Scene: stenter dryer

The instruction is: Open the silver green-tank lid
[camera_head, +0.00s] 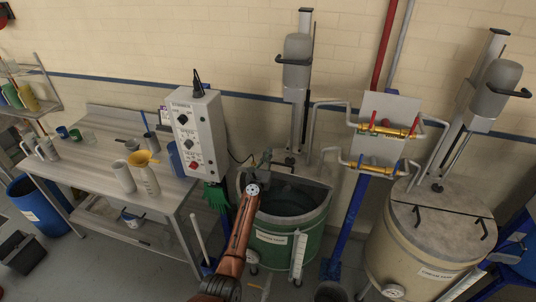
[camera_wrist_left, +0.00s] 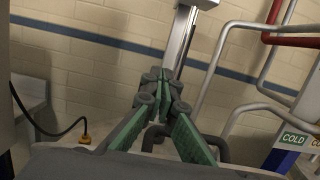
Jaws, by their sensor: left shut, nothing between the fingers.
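The green tank (camera_head: 290,240) stands in the middle of the head view, with a label on its front. Its top shows a dark opening (camera_head: 290,198) inside a grey rim. My left arm partly covers its left side, and I cannot clearly make out a separate lid there. My left gripper (camera_head: 264,158) is at the back left of the tank top, small and dark in the head view. In the left wrist view the gripper's fingers (camera_wrist_left: 163,78) are closed together and empty, with the brick wall and a grey post behind. My right gripper is out of view.
A control box (camera_head: 196,133) hangs left of the tank, beside a table (camera_head: 100,170) holding jugs and cups. Blue-posted pipes with valves (camera_head: 385,130) stand to the right. A cream tank (camera_head: 420,250) with a closed grey lid (camera_head: 445,212) stands further right.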

